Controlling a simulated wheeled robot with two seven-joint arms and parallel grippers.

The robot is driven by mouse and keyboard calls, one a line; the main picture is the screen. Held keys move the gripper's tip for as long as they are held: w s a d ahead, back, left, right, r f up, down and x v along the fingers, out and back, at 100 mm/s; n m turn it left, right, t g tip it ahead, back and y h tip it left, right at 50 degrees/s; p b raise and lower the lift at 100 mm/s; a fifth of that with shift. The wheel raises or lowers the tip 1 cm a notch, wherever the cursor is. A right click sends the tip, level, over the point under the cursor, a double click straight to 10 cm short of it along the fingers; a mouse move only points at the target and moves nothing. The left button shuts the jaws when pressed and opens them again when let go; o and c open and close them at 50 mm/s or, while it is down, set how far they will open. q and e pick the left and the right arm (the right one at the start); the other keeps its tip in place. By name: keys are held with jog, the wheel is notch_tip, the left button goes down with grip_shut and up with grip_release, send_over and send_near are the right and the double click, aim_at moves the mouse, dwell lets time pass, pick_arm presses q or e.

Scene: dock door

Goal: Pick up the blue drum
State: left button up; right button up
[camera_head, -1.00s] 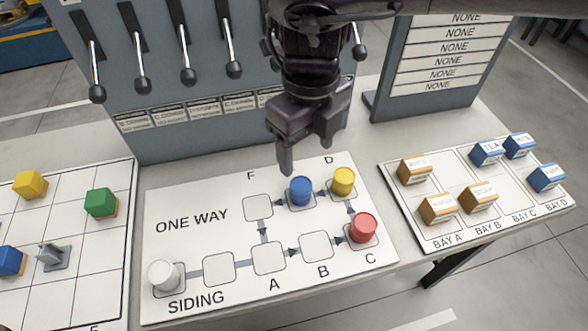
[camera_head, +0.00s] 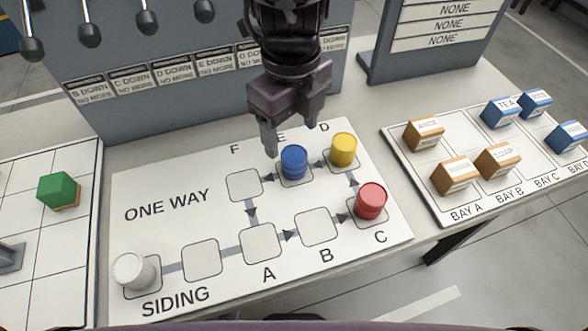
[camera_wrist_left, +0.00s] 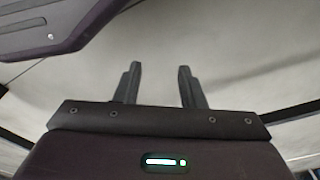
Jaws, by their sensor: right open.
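The blue drum (camera_head: 294,162) stands upright on the square labelled E of the white ONE WAY board (camera_head: 170,235), near its back edge. My right gripper (camera_head: 290,132) is open and points down just above and behind the drum in the head view, with one finger to the drum's left. The gripper partly covers the letter E. I cannot tell whether it touches the drum, but its jaws are not around it. My left gripper (camera_wrist_left: 160,70) shows in the left wrist view with its fingers apart and nothing between them.
A yellow drum (camera_head: 344,149) stands close right of the blue one on D. A red drum (camera_head: 371,201) is on C and a white drum (camera_head: 133,270) at SIDING. A grey lever panel (camera_head: 180,105) rises behind. Squares A, B and F are empty.

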aim_at(294, 154)
jog(key=shift+f, duration=0.7)
jog(key=f, duration=0.5)
jog(key=f+b, duration=0.1)
jog(key=f, duration=0.1)
jog(key=shift+w+d+f, duration=0.15)
jog(key=shift+w+d, duration=0.05)
jog(key=shift+w, duration=0.2)
pick_arm(q)
jog(key=shift+w+d+r, duration=0.25)
jog(key=shift+w+r, duration=0.2)
jog(key=shift+r, duration=0.15)
jog(key=shift+w+d+r, duration=0.2)
jog(key=shift+w+r, duration=0.25)
jog(key=shift+r, duration=0.15)
pick_arm(e)
jog(key=c, duration=1.1)
